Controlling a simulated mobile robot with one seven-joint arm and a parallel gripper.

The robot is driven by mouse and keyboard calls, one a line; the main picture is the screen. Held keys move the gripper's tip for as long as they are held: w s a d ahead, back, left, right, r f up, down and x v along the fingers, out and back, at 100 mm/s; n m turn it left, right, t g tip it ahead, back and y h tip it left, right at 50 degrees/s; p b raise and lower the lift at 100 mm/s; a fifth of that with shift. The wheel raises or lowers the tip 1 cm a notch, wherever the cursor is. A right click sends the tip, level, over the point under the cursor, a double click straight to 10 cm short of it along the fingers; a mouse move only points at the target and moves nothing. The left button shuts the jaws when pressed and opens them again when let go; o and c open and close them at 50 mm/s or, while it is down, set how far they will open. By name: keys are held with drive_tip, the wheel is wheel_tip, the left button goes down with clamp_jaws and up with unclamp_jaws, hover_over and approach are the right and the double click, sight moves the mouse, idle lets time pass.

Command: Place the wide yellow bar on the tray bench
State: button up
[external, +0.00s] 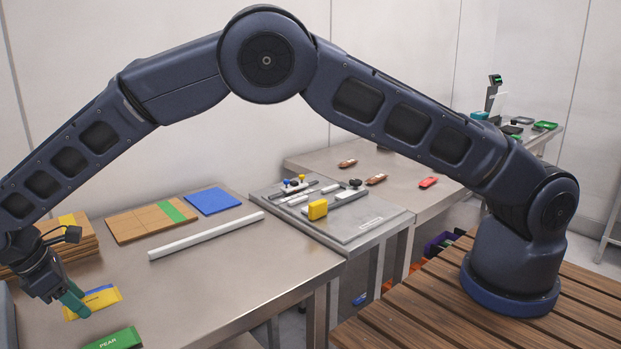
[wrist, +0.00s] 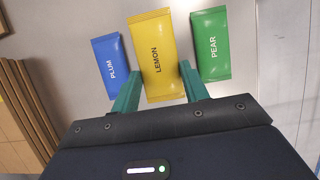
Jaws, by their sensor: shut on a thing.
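The wide yellow bar, labelled LEMON (wrist: 155,50), lies between the two green fingers of my gripper (wrist: 160,82) in the wrist view. My gripper is shut on its near end. In the external view the yellow bar (external: 98,302) shows at the lower left, with my gripper (external: 73,300) partly covering it. I cannot tell whether it touches the bench. A blue PLUM bar (wrist: 111,68) lies left of it and a green PEAR bar (wrist: 210,45) right of it in the wrist view.
A brown board with a green stripe (external: 148,221), a blue sheet (external: 212,201) and a white rail (external: 205,236) lie on the near bench. Stacked brown boards (external: 75,242) stand at the left.

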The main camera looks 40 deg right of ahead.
sight(86, 300)
drive_tip(key=shift+f, duration=2.15)
drive_tip(key=shift+f, duration=0.1)
drive_tip(key=o, duration=1)
drive_tip(key=v, duration=1.2)
drive_tip(key=shift+d+r, duration=0.1)
drive_tip(key=shift+r, duration=0.15)
